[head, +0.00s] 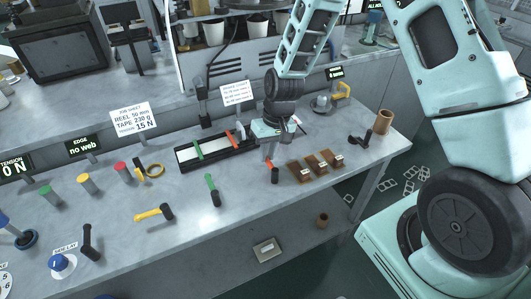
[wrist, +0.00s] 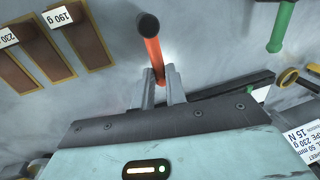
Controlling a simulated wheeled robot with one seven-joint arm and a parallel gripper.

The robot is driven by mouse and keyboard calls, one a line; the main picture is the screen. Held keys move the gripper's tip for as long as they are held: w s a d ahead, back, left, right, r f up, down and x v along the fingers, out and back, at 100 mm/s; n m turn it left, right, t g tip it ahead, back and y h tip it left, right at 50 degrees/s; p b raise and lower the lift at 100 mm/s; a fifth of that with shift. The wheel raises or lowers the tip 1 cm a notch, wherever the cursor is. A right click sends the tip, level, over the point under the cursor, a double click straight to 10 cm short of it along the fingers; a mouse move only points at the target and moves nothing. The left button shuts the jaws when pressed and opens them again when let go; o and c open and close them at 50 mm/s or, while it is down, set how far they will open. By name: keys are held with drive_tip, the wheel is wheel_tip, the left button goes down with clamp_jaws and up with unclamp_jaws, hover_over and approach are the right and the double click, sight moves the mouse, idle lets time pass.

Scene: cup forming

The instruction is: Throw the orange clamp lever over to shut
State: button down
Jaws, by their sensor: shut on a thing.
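The orange clamp lever (head: 274,166) is at the bench's middle, with a dark knob at its near end. It also shows in the wrist view (wrist: 153,50), its dark knob toward the top of the picture. My gripper (head: 269,155) is over the lever. In the wrist view my gripper's two grey fingers (wrist: 159,82) are shut on the orange shaft, one on each side, below the knob. The lever's pivot is hidden behind my fingers and palm, so I cannot tell how far over it is.
Brown pads with weight labels (head: 300,172) lie right of the lever. A green-handled lever (head: 211,186) and a yellow-handled lever (head: 150,214) stand to the left. A long black tray (head: 186,165) is behind. A brown cup (head: 384,122) stands at the right end.

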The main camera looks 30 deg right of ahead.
drive_tip(key=shift+d, duration=0.15)
idle(0.3)
drive_tip(key=c, duration=1.4)
unclamp_jaws()
drive_tip(key=shift+c, duration=0.2)
drive_tip(key=d+r+b, duration=0.2)
drive_tip(key=d+r, duration=0.1)
drive_tip(key=r, duration=1.4)
drive_tip(key=shift+d, duration=0.2)
drive_tip(key=shift+a+r, duration=0.1)
drive_tip(key=n, duration=0.1)
hover_over(270, 167)
drive_tip(key=s+a+r+n, duration=0.2)
drive_tip(key=s+a+n, duration=0.1)
drive_tip(key=s+a, duration=0.45)
drive_tip(key=s+a+f+n+h, duration=0.1)
drive_tip(key=s+a+n, duration=0.1)
drive_tip(key=s, duration=1.2)
drive_tip(key=shift+a+n+h, duration=0.15)
drive_tip(key=shift+n+h, duration=0.15)
drive_tip(key=shift+n, duration=0.5)
